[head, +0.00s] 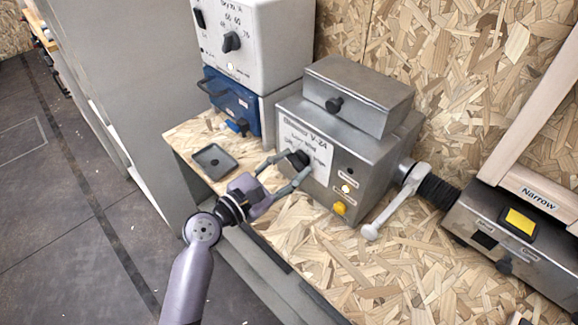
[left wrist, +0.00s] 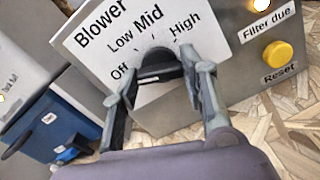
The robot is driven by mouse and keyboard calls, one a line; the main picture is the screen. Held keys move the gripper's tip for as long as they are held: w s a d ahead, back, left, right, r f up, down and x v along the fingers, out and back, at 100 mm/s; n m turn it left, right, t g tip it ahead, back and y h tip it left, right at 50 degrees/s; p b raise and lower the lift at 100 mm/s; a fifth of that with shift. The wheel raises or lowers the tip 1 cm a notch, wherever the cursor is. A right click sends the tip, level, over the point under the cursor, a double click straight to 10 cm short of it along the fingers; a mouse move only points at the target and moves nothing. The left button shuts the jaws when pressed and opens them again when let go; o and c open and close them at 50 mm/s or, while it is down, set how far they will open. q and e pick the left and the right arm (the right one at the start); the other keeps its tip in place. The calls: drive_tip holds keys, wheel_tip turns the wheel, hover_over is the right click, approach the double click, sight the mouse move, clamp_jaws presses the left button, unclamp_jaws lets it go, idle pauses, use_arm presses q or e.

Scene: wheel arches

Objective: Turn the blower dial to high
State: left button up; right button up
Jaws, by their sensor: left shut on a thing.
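The blower dial (head: 298,159) is a black knob on the white label plate of the grey metal blower box (head: 348,155). In the left wrist view the dial (left wrist: 158,65) sits below the words Off, Low, Mid and High. Its grip bar lies roughly level across the picture; I cannot tell which setting its pointer marks. My left gripper (head: 297,165) is at the front of the box with one finger on each side of the dial, shut on it. The fingers also show in the left wrist view (left wrist: 160,78). My right gripper is not in view.
A yellow Reset button (left wrist: 278,54) and a lit Filter due lamp (left wrist: 262,4) are right of the dial. A blue box (head: 232,103) and a small dark tray (head: 213,161) stand to the left. A light-grey lever (head: 397,203) sticks out at the box's right.

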use_arm(q)
drive_tip(key=shift+c, duration=1.1)
